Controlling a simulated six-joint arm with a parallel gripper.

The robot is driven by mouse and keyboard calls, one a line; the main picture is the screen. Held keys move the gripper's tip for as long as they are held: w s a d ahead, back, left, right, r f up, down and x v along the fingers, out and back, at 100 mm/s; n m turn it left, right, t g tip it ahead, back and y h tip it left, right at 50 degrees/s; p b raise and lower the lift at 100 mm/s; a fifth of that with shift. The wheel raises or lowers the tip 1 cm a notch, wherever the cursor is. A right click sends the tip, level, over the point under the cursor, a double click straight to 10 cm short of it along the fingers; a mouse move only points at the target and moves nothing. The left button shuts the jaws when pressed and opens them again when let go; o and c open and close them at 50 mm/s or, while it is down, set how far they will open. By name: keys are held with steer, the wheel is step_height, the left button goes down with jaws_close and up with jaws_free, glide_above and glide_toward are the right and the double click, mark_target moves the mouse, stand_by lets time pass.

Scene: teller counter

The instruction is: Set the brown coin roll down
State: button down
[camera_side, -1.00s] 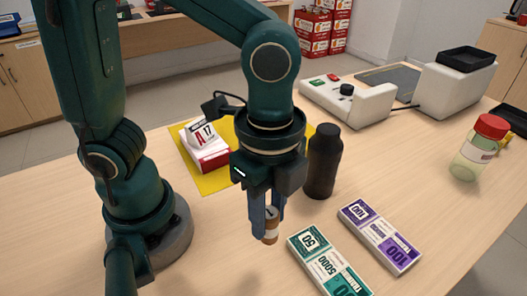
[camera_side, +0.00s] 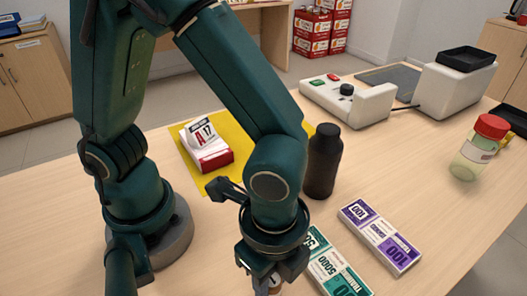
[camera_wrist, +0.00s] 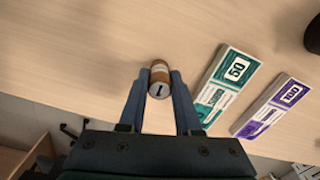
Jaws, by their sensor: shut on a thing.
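My gripper (camera_wrist: 159,88) is shut on the brown coin roll (camera_wrist: 159,80), which has a pale end marked with a dark numeral. The roll is over the wooden counter (camera_side: 210,262), to the left of the green banknote bundle (camera_side: 338,274). I cannot tell whether it touches the counter.
A purple banknote bundle (camera_side: 380,235) lies right of the green one. A black bottle (camera_side: 323,162) stands behind them. A red and white calendar (camera_side: 207,146) sits on a yellow sheet (camera_side: 236,135). A red-capped jar (camera_side: 478,150) stands at right.

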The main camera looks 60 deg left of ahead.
mark_target(272, 279)
steer(key=shift+f, duration=0.15)
steer(key=c, duration=0.6)
jaws_free()
step_height(272, 279, up, 11)
steer(key=w+a+r+n+t, duration=0.2)
steer(key=a+n+t, duration=0.3)
steer(key=a+n, duration=1)
steer(key=shift+w+a+r+t, duration=0.15)
steer(key=shift+w+a+t, duration=0.15)
steer(key=shift+w+a, duration=0.15)
